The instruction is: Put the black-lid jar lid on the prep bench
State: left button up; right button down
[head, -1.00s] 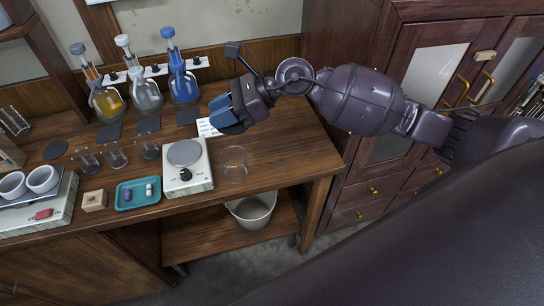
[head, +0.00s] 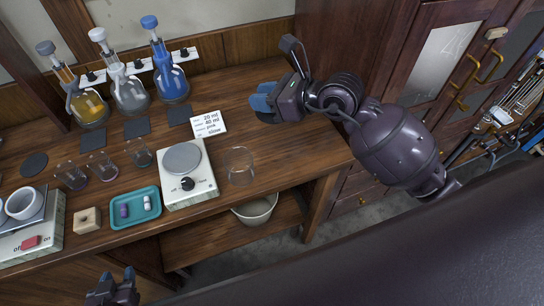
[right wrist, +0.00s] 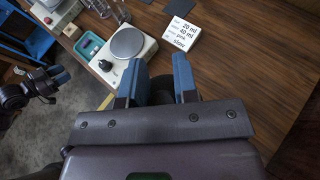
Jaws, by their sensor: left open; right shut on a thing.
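My right gripper (head: 262,97) is over the right part of the wooden prep bench (head: 290,150), at its back. It is shut on a dark round piece, which looks like the black lid (head: 268,117). Most of the lid is hidden by the blue fingers; I cannot tell whether it touches the bench top. In the right wrist view the right gripper (right wrist: 160,78) has a dark shape, likely the lid (right wrist: 158,112), between its fingers. My left gripper (head: 121,278) is open and empty, low in front of the bench. No jar can be made out.
A label card (head: 209,124), a scale (head: 187,172) and a glass beaker (head: 240,166) stand left of my right gripper. Flasks (head: 130,95) line the back. A teal tray (head: 135,221) lies near the front. The bench's right end is clear. A bucket (head: 256,211) is below.

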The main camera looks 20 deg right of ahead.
jog(key=b, duration=0.2)
send_over(266, 161)
notch_tip(266, 161, down, 15)
notch_tip(266, 161, down, 4)
jog(key=shift+f, duration=0.1)
jog(key=shift+f+b, duration=0.2)
jog(key=shift+b, duration=0.1)
jog(key=c, duration=0.9)
grip_release()
